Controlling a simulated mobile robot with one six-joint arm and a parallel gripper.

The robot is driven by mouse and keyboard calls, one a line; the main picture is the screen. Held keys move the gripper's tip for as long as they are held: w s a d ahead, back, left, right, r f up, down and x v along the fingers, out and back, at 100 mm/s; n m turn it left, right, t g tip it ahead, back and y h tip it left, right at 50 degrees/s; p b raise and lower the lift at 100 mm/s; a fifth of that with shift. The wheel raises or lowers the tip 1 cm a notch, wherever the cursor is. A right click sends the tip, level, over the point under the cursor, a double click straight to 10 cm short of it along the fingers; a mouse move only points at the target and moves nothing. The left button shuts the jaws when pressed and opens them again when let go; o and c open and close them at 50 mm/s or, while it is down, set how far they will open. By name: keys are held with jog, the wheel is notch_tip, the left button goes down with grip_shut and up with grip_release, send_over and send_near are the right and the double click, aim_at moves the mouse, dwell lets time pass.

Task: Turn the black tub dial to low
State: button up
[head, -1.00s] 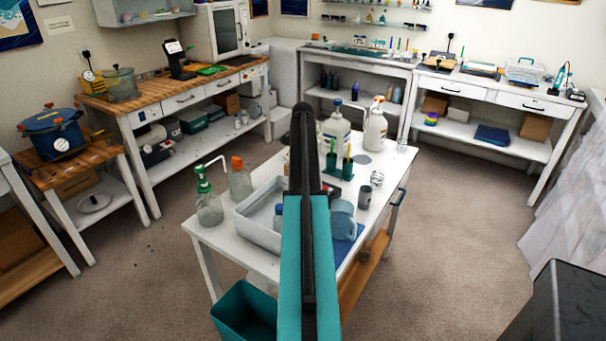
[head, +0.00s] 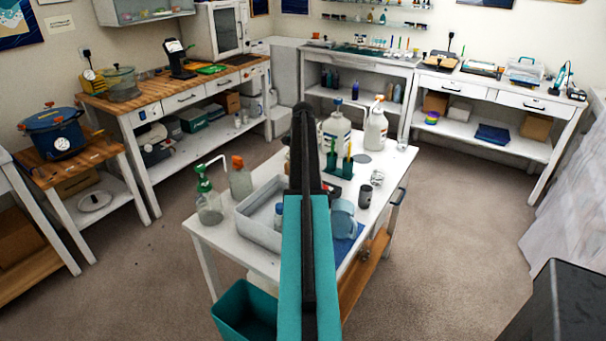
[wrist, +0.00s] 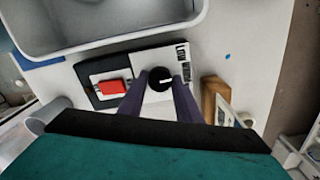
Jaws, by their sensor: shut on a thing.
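The black dial (wrist: 160,79) is round with a short white pointer mark and sits on a white label plate (wrist: 157,105). The mark faces the right of the wrist view, towards the printed words "LOW" and "WARM". The words are turned sideways, and I cannot tell exactly which one the mark meets. My gripper (wrist: 160,86) is shut on the dial, with one dark finger on each side. A red rocker switch (wrist: 114,88) lies left of the dial on a black panel (wrist: 92,72). In the head view my arm hides the dial and gripper.
A pale grey tray (wrist: 110,42) is close above the panel in the wrist view. A wooden block (wrist: 211,95) stands to the right of the dial. In the head view, bottles and cups crowd the white table (head: 222,238); a teal bin (head: 232,312) stands below.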

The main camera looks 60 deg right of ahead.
jog(key=n, duration=0.5)
jog(key=shift+p, duration=0.4)
jog(key=n, duration=0.4)
dwell(0.4)
jog(key=o, duration=1.1)
jog(key=shift+c, duration=0.2)
jog(key=shift+r, duration=0.1)
notch_tip(320, 180, up, 14)
jog(key=b, duration=0.2)
